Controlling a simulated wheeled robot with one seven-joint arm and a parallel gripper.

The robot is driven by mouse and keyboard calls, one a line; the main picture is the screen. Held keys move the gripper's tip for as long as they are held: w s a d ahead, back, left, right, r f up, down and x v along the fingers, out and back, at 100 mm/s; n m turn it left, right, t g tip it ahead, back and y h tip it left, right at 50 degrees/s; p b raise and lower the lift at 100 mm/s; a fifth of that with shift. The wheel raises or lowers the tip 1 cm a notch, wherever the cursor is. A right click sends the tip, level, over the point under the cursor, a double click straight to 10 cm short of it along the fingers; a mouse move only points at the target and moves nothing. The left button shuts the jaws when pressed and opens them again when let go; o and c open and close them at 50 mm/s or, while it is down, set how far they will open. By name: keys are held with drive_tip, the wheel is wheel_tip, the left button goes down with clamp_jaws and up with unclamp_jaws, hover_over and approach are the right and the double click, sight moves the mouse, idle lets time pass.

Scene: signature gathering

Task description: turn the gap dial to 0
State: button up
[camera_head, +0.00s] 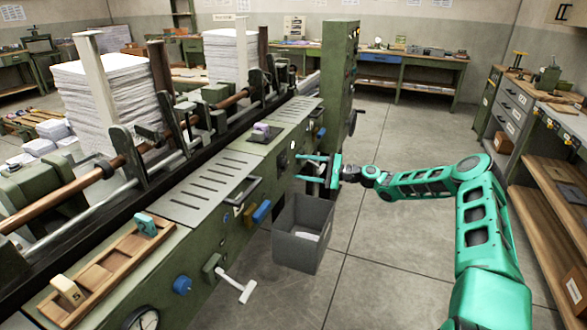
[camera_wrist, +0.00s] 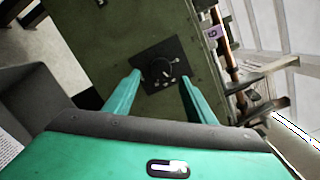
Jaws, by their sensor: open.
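A round black dial (camera_wrist: 164,72) sits on a square black plate (camera_wrist: 150,86) on the green machine's front. It carries pale marks too small to read, so I cannot tell its setting. In the wrist view my gripper (camera_wrist: 160,78) is open, with one teal finger on each side of the dial. Nothing is between the fingers but the view of the dial, and I cannot tell whether they touch it. In the head view my gripper (camera_head: 306,169) reaches left toward the machine's front panel (camera_head: 275,170), above the grey bin.
A grey bin (camera_head: 303,238) stands on the floor below my gripper. Along the machine front are a blue handle (camera_head: 261,211), a blue knob (camera_head: 182,285) and a white T-handle (camera_head: 238,287). A tall green cabinet (camera_head: 337,90) rises behind. Floor (camera_head: 385,260) beside my arm is clear.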

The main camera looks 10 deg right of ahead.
sight(287, 165)
drive_tip(key=shift+x, duration=2)
